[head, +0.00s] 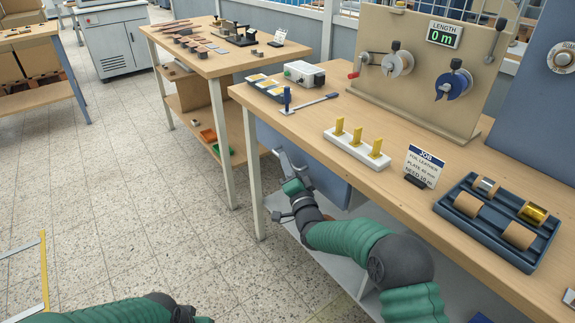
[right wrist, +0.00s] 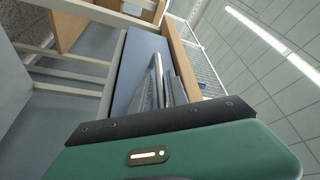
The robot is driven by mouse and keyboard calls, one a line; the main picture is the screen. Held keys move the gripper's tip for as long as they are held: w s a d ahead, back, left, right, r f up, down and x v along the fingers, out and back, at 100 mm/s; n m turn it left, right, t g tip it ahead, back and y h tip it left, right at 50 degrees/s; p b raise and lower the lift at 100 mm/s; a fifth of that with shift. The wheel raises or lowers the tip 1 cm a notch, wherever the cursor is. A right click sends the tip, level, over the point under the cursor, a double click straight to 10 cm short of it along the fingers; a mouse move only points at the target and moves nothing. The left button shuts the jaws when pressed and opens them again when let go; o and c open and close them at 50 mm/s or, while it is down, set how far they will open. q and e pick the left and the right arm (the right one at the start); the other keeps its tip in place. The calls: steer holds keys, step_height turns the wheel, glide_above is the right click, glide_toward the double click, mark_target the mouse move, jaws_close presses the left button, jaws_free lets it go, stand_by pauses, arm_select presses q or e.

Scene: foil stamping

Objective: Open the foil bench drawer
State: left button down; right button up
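The foil bench (head: 375,125) has a blue-grey drawer unit (head: 330,182) under its left part. The same blue-grey face shows in the right wrist view (right wrist: 137,68). My right gripper (head: 284,160) is beside this unit, just below the bench top. Its pale fingers also show in the right wrist view (right wrist: 163,84), close to the blue-grey face. The drawer looks shut, with no gap visible. My left arm shows at the bottom left of the head view, and its gripper is out of view.
On the bench stand a white block with yellow pegs (head: 357,150), a job card (head: 422,166), a dark tray of rolls (head: 448,213) and the winding panel (head: 419,60). A second wooden table (head: 205,62) stands behind. The tiled floor to the left is mostly clear.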

steer(key=shift+d, duration=0.1)
jaws_close()
steer(key=shift+f, duration=0.2)
stand_by(1.1)
